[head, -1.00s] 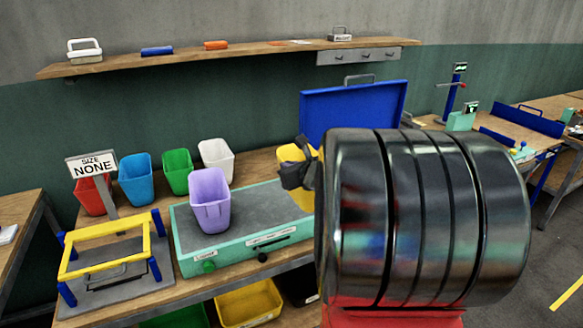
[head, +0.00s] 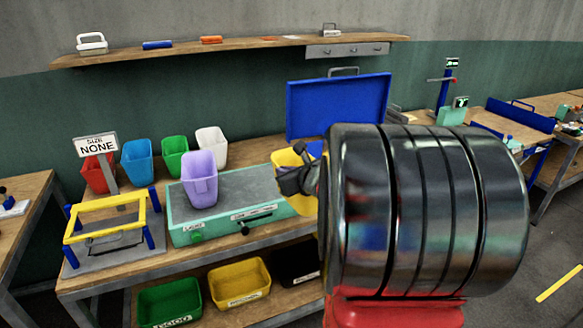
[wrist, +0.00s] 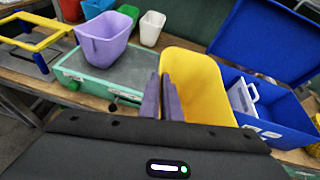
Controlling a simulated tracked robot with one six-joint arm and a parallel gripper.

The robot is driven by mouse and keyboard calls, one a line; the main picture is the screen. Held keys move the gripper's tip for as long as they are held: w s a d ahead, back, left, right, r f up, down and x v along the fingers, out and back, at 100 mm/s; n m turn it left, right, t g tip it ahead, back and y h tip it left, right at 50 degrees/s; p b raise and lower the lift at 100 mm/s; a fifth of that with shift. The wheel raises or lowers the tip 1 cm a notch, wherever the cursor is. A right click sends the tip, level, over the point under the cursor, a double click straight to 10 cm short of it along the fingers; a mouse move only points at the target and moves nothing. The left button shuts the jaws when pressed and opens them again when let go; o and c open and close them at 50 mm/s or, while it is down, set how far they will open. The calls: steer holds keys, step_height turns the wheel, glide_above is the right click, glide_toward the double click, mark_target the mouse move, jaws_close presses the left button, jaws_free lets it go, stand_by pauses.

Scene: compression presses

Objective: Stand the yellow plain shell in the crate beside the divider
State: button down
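The yellow plain shell (wrist: 207,82), an open tapered bin, is at my gripper (wrist: 161,98). One finger is outside its left wall and the other inside, closed on that wall. In the head view, the shell (head: 287,160) is partly hidden behind my wrist. The blue crate (wrist: 268,128) stands right of the shell in the wrist view, its lid raised behind it, and the shell covers part of its left side. The white divider (wrist: 243,98) stands inside the crate. In the head view my arm hides most of the crate.
A lilac bin (head: 200,180) stands on the green press (head: 240,232) left of the shell. Red, blue, green and white bins line the bench's back. A yellow frame (head: 112,218) stands at the left. Yellow (head: 240,283) and green (head: 170,300) bins sit below.

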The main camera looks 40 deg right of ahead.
steer(key=w+a+f+n+y, duration=0.1)
steer(key=a+f, duration=0.3)
steer(key=a, duration=0.7)
steer(key=a+f+n+y, duration=0.3)
steer(key=a+f, duration=0.1)
steer(key=a, duration=0.7)
steer(key=w+a+f+n+y, duration=0.1)
steer(key=a+f, duration=0.4)
steer(key=a, duration=0.6)
steer(key=shift+w+a+n+y, duration=0.15)
steer(key=shift+w+n+y, duration=0.15)
steer(key=shift+n+y, duration=0.55)
steer(key=shift+m+y, duration=0.25)
